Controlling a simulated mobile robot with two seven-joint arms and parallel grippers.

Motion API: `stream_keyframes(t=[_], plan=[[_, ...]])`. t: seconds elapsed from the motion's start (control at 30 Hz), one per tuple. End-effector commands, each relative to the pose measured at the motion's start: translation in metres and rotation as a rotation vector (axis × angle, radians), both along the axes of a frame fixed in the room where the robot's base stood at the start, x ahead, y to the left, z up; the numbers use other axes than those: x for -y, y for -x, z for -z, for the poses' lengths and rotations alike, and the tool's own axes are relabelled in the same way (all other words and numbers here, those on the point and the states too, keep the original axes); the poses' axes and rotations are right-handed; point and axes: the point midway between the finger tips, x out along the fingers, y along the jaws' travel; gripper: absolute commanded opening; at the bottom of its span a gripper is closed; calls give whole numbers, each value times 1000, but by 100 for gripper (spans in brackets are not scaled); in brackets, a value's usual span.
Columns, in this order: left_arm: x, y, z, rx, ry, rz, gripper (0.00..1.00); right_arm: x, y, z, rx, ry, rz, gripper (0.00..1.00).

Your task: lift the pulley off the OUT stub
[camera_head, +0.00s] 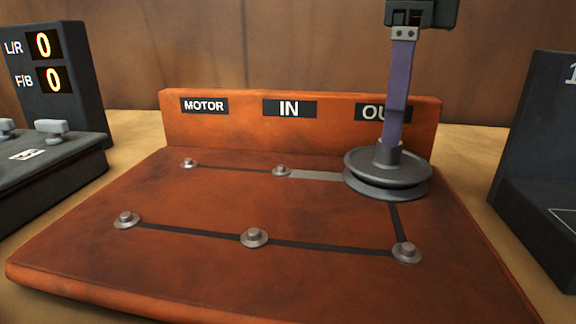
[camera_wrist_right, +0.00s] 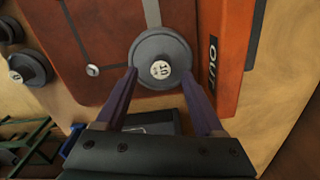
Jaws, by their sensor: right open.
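The grey grooved pulley (camera_head: 385,176) sits flat on the orange board below the OUT label (camera_head: 372,112), on the right of the back row; the stub under it is hidden. In the right wrist view the pulley (camera_wrist_right: 161,58) shows from above, with a pale marked hub. My right gripper (camera_head: 391,142) points down at the pulley's hub, its purple fingers at hub height in the head view. In the right wrist view the fingers (camera_wrist_right: 160,82) are apart, one on each side, with the hub between and beyond their tips; contact cannot be told. My left gripper is not in view.
The orange board (camera_head: 190,275) has several bare stubs joined by dark lines, and an upright back panel (camera_head: 340,101). A dark console with L/R and F/B displays (camera_head: 52,62) stands at left. A dark stand (camera_head: 545,170) is at right. Weights (camera_wrist_right: 30,68) show in the wrist view.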

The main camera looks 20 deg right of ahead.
Motion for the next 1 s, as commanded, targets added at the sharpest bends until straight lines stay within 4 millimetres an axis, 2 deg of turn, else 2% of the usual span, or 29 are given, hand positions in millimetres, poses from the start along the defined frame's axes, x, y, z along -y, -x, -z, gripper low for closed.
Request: stream_keyframes(t=[0.03, 0.1, 0.2, 0.47, 1.0], plan=[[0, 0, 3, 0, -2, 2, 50, -1, 0, 12, -4, -1, -1, 70], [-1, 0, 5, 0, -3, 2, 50, -1, 0, 21, -4, 0, -1, 70], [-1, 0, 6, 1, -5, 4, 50, 0, -1, 29, -1, 0, -1, 70], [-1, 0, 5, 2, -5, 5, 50, -1, -1, 30, -1, -1, -1, 69], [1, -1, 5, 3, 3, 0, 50, -1, -1, 30, 0, -1, -1, 8]])
